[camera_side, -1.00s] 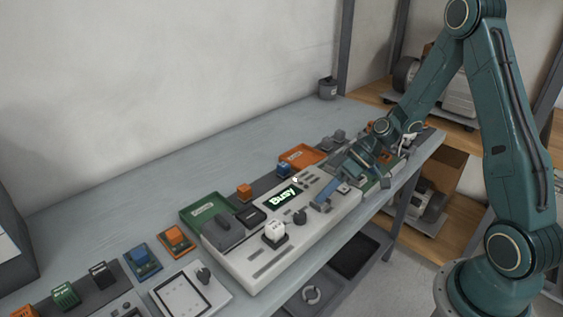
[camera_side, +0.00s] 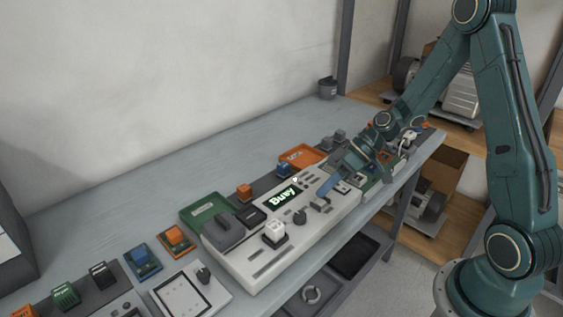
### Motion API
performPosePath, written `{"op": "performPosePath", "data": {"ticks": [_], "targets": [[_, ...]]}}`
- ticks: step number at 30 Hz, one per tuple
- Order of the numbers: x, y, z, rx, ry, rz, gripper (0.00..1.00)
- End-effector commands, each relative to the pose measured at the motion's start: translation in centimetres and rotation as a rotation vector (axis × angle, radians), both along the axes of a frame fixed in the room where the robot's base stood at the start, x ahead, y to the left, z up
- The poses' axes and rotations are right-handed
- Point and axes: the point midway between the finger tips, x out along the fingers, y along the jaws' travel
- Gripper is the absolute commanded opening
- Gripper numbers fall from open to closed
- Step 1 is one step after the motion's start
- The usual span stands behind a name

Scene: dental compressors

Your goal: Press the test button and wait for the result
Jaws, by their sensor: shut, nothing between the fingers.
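The white test station (camera_side: 256,264) sits on the grey-blue bench. Its small dark display (camera_side: 282,197) reads "Busy" in lit green letters. A white block (camera_side: 275,231) stands on the front left part of the station, and a dark knob (camera_side: 299,217) is right of it. The test button cannot be made out; I cannot tell whether my fingertips touch the station.
A green tray (camera_side: 192,217) lies left of the station and an orange tray (camera_side: 314,153) behind it. Orange and blue blocks stand on small pads at the left. A dark cup (camera_side: 327,88) stands at the back. The rear left bench is clear.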

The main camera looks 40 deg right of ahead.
Motion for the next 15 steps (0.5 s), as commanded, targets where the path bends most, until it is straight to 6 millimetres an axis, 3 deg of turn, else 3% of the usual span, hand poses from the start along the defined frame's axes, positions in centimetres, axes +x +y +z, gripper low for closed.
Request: {"op": "performPosePath", "data": {"ticks": [15], "targets": [[0.0,0.0,1.3,-0.001,-0.002,0.0,0.0]]}}
